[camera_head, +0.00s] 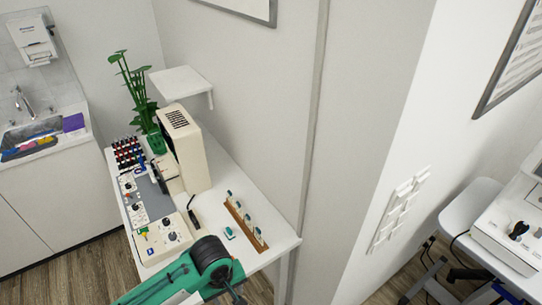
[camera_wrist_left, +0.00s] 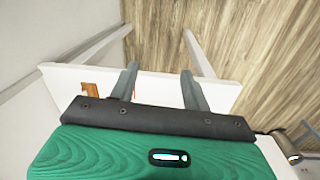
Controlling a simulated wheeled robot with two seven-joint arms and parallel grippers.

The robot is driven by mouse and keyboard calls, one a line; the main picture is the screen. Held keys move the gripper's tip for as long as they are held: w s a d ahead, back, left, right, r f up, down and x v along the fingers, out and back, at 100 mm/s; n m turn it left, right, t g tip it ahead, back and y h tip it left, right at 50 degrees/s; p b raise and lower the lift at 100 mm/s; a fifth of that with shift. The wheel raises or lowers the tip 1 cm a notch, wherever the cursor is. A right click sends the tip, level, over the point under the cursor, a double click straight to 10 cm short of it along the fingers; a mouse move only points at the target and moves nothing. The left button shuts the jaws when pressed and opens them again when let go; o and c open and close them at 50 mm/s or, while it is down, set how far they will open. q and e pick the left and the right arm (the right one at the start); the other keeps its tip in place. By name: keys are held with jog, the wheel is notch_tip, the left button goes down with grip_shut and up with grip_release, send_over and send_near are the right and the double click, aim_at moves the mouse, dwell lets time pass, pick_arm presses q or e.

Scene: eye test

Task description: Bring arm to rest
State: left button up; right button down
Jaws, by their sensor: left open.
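My left arm comes in at the bottom of the head view, with a green forearm and a black round joint, over the near edge of the white table (camera_head: 272,232). In the left wrist view my left gripper (camera_wrist_left: 160,72) has its two grey fingers spread wide apart, with nothing between them but the white table edge and wood floor beyond. The fingers are not clear in the head view. My right gripper is in neither view.
The table carries a wooden rack (camera_head: 238,213) with several small bottles, a loose teal item (camera_head: 229,233), a tall beige device (camera_head: 188,150), control panels and a plant (camera_head: 130,75). A sink (camera_head: 38,138) stands left; another table (camera_head: 465,203) stands right. Floor shows between.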

pick_arm(q)
jog(key=s+r+m+t+h, duration=0.1)
jog(key=s+m+t+h, duration=0.1)
jog(key=s+m, duration=0.25)
jog(key=s+a+r+m+t+y, duration=0.1)
jog(key=s+a+r+m+y, duration=0.15)
jog(key=s+a, duration=0.85)
notch_tip(320, 180, down, 32)
jog(key=w+m+g+b, duration=0.1)
jog(key=b, duration=0.1)
jog(key=s+a+f, duration=0.2)
jog(key=s+f, duration=0.7)
jog(key=f, duration=0.2)
jog(key=s+a+f+g+b, duration=0.1)
jog(key=s+a+f, duration=0.1)
jog(key=s+f, duration=0.8)
jog(key=shift+s+f, duration=0.25)
jog(key=shift+f, duration=0.65)
